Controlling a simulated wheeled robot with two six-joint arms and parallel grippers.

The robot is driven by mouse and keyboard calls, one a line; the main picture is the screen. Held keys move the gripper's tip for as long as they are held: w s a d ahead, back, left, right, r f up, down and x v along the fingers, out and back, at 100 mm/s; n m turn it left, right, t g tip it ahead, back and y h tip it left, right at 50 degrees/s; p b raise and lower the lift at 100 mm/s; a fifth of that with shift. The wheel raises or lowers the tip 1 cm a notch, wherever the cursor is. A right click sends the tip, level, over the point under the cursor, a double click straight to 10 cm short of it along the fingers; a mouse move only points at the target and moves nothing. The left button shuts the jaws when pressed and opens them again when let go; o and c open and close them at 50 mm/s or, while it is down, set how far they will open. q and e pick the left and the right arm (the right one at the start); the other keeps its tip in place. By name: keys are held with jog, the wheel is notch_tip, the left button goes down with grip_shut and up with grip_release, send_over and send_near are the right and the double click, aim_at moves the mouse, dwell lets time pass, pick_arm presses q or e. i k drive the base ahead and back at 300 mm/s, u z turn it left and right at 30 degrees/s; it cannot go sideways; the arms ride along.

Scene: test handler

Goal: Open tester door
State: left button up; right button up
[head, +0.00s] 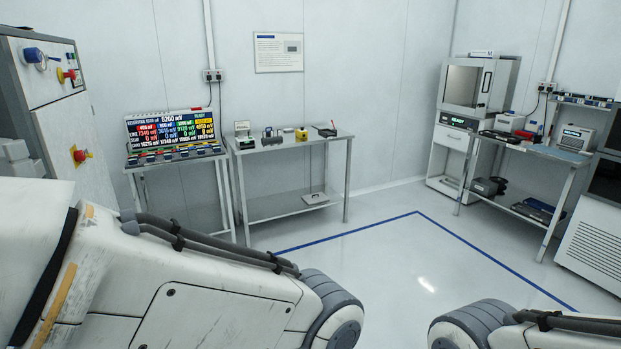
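A boxy white machine with a dark-windowed front door (463,86) stands at the back right on a cabinet (452,136) with a green-lit "READY" panel. The door looks shut, with a handle at its right side. I cannot tell for certain that this machine is the tester. Parts of both my arms show large at the bottom, left and right. Neither gripper shows in the view, so their hold is hidden.
A grey cabinet (50,75) with knobs stands at the left. A display bench (176,160) and a metal table (292,145) line the back wall. A workbench (540,150) and another white unit (595,250) stand at the right. The floor inside the blue line (470,246) is clear.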

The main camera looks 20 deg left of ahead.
aim_at(65, 126)
jog(key=u, duration=0.9)
jog(key=i, duration=1.15)
jog(key=u, duration=0.9)
jog(key=i, duration=0.55)
jog(key=z, duration=0.35)
